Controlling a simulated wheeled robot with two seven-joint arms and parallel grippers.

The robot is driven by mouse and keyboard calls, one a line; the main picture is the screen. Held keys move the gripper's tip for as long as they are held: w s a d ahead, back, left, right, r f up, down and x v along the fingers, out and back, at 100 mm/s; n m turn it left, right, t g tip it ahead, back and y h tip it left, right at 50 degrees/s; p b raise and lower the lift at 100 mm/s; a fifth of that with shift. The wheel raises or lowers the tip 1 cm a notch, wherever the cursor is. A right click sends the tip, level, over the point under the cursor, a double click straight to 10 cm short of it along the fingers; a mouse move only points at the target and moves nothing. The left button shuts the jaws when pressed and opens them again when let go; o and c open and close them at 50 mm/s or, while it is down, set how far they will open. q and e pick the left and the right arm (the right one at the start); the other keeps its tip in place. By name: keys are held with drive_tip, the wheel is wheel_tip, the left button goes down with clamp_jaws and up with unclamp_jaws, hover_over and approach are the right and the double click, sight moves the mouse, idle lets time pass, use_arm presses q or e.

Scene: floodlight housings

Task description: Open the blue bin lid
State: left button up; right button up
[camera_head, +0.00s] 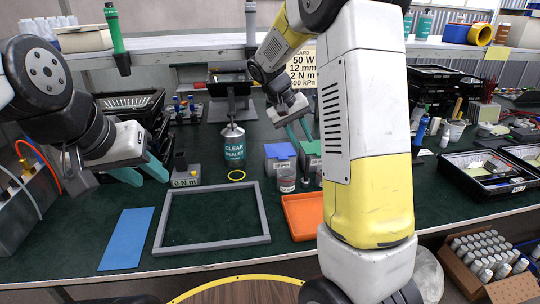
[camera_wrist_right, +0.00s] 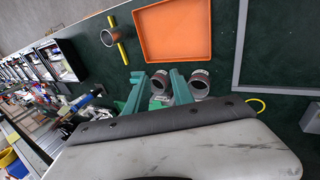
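The blue bin lid (camera_head: 280,151) lies shut on a small grey bin in the head view. A similar bin beside it has a green lid (camera_head: 311,148). My right gripper (camera_head: 299,133) is open, its teal fingers pointing down just above and behind the two lids. In the right wrist view its fingers (camera_wrist_right: 158,90) are apart, with a bit of green showing between them; the blue lid is hidden there. My left gripper (camera_head: 142,172) is open and empty at the left, beside a grey block marked "0 N m".
Jars (camera_head: 286,180) stand before the bins, with an orange tray (camera_head: 303,216) in front. A grey frame (camera_head: 264,212), a blue sheet (camera_head: 127,238) and a sealer bottle (camera_head: 233,145) are to the left. My right arm hides much of the centre right.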

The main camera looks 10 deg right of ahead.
drive_tip(key=w+f+h, duration=0.3)
drive_tip(key=w+f, duration=0.3)
drive_tip(key=w, duration=0.1)
drive_tip(key=n+t+h, duration=0.4)
drive_tip(key=t+h, duration=0.2)
drive_tip(key=h, duration=0.2)
approach(280, 151)
drive_tip(key=s, duration=0.6)
drive_tip(key=x, duration=0.7)
drive_tip(key=shift+w+d+f, duration=0.15)
drive_tip(key=shift+w+d, duration=0.15)
drive_tip(key=shift+d, duration=0.05)
clamp_jaws()
